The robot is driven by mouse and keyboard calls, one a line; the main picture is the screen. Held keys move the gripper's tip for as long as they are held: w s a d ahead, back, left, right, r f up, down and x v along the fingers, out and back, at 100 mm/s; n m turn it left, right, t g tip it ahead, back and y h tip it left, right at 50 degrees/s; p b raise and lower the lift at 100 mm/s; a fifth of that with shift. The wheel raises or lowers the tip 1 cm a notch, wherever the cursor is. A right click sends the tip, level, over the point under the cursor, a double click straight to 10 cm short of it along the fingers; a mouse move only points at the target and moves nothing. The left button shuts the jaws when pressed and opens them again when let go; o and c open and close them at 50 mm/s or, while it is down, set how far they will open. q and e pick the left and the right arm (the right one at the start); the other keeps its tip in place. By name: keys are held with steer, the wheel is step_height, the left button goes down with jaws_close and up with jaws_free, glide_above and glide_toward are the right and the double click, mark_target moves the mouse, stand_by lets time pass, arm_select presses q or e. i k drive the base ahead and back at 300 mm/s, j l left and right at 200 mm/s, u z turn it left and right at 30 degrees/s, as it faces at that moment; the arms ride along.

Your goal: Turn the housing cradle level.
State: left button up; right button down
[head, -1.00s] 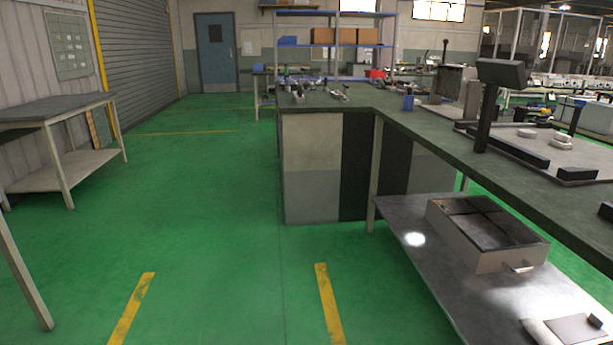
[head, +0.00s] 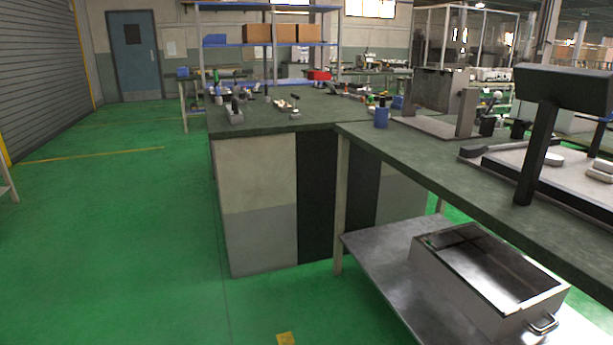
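A grey metal fixture (head: 440,90), which looks like the housing cradle, stands on the dark green bench top (head: 400,145) right of centre. It has a panel between upright posts on a pale base plate (head: 428,125). The panel appears tilted up towards upright, but its exact angle is hard to tell at this distance. Neither of my grippers is in the head view, so nothing of mine shows near the fixture.
A black post with a wide head (head: 560,88) stands at the right. A blue cup (head: 381,117) and small tools share the bench. A metal drawer box (head: 480,275) sits on the lower shelf (head: 385,262). Green floor (head: 110,240) is clear at left.

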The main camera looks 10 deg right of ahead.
mark_target(439, 90)
steer(key=i+j+z, duration=0.1)
steer(key=i+z, duration=0.25)
steer(key=i+j+z, duration=0.15)
steer(key=i+z, duration=0.25)
steer(key=i+j+z, duration=0.2)
steer(key=z, duration=0.15)
steer(key=j+u, duration=0.4)
steer(key=j, duration=0.2)
steer(key=j+u, duration=0.35)
steer(key=j, duration=0.25)
